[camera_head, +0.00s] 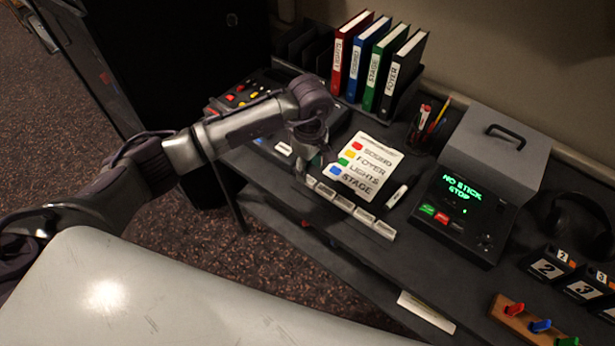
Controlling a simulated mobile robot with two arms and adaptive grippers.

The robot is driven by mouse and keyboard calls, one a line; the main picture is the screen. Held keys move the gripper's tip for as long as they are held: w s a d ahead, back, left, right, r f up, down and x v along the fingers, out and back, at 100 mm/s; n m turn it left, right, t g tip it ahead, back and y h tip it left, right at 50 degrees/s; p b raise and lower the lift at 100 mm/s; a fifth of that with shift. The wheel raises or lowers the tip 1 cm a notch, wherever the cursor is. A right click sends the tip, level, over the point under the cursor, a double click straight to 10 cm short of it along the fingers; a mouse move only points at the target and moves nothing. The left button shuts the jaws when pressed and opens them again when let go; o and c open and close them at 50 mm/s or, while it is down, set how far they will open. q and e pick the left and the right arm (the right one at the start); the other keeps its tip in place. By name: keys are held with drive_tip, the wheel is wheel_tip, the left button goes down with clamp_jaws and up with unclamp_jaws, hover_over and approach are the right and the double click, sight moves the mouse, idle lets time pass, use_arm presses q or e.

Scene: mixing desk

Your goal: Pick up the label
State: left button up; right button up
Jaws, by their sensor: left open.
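A row of small white label-like pieces (349,209) lies along the front edge of the dark desk, below a printed card. I cannot tell which piece is the label. My left gripper (308,170) points down over the desk at the left end of this row, beside the card. It is open, and no held thing shows in it. Its fingers are small and dark in the view, and they hide part of the desk behind them. I cannot tell whether they touch the row. My right gripper is out of view.
The white card (365,168) lists SOUND, FOYER, LIGHTS and STAGE beside coloured squares. A white marker-like piece (397,196) lies right of it. Several binders (373,65) stand behind. A console (462,212), a pen cup (419,135) and a hook board (538,323) are rightward.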

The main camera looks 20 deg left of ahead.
sight(309, 179)
use_arm(q)
drive_tip(key=shift+s+f+p, duration=0.1)
drive_tip(key=shift+f+p, duration=0.25)
drive_tip(key=shift+f, duration=1.5)
drive_tip(key=c, duration=0.9)
drive_tip(key=shift+r, duration=0.1)
